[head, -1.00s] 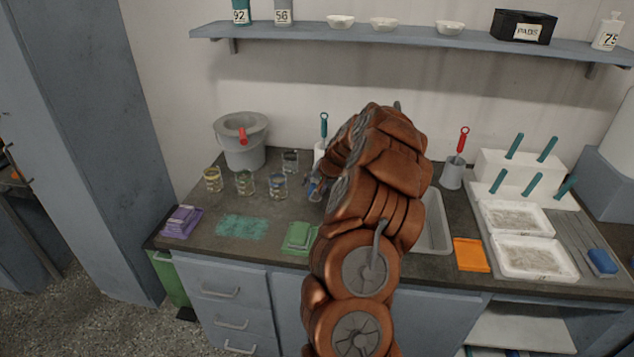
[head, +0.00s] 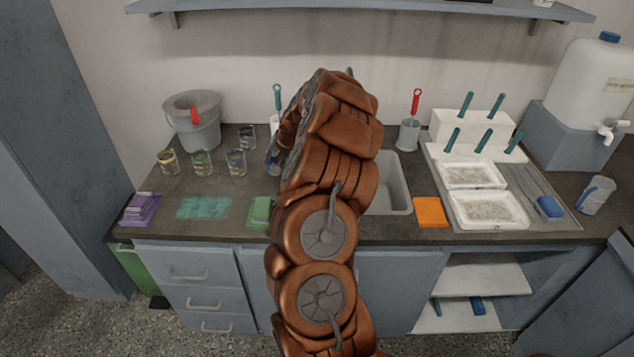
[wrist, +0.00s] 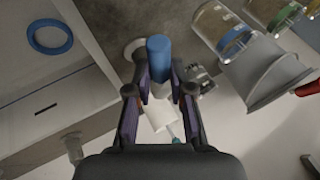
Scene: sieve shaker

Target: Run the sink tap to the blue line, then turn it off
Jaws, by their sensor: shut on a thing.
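My gripper (wrist: 158,85) is shut on a blue handle (wrist: 158,50), a short upright cylinder with a pale part below it. It looks like the tap's handle; my fingers hide part of it. In the head view my arm hides most of the gripper and the tap. The sink (head: 392,190) shows to the right of my arm. It also shows at the left of the wrist view (wrist: 30,85). A blue ring (wrist: 50,37) shows on the sink side there, perhaps a vessel's line. I cannot see any running water or a water level.
Several banded beakers (head: 202,163) and a grey bucket (head: 193,122) stand left of my arm. A grey cup (head: 409,135) with a red-handled brush stands behind the sink. An orange cloth (head: 431,212) and white trays (head: 488,210) lie to the right.

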